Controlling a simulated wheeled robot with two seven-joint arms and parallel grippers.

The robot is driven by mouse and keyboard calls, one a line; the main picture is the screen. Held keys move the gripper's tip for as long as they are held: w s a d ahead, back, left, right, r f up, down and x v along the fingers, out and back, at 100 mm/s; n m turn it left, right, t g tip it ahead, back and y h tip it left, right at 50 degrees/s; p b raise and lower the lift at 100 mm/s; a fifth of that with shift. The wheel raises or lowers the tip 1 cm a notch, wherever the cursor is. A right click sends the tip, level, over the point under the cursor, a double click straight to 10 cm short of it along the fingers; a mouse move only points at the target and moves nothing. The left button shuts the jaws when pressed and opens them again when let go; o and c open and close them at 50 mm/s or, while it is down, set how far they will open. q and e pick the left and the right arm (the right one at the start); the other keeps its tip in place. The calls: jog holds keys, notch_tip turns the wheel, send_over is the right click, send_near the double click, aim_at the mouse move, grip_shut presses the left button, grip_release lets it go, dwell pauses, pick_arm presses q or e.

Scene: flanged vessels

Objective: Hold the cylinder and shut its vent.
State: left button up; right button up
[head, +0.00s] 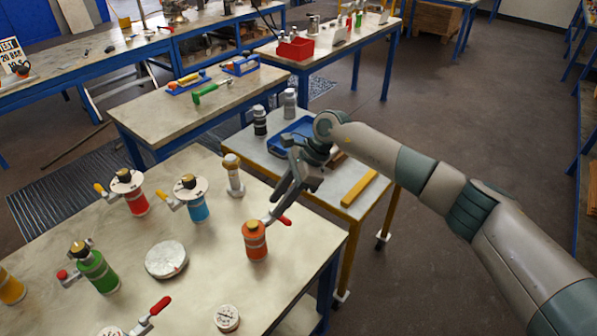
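Several coloured flanged cylinders stand on the near table. The orange cylinder (255,241) stands upright near the right edge. A lever with a red handle (285,220) reaches up and right from its top. My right gripper (281,192) points down and left just above this lever. Whether it touches the lever, and how far its fingers are apart, I cannot tell. Red (136,203), blue (197,208) and green (100,275) cylinders stand to the left, with levers at their tops. A yellow one (10,288) is cut off at the left edge. My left gripper is not in view.
A round grey disc (166,260) and a small dial (227,318) lie on the near table (205,290). A pale metal fitting (234,178) stands behind the orange cylinder. A side table holds a blue tray (287,141) and a yellow bar (359,188). Another red-handled lever (152,310) is at the bottom.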

jog(key=w+d, duration=0.1)
jog(key=w+d+r+h, duration=0.1)
jog(key=d, duration=0.1)
jog(key=w+d+h, duration=0.1)
jog(key=d, duration=0.1)
jog(key=shift+r+n+t, duration=0.3)
jog(key=shift+r+n, duration=0.05)
jog(key=shift+n, duration=0.05)
jog(key=shift+a, duration=0.1)
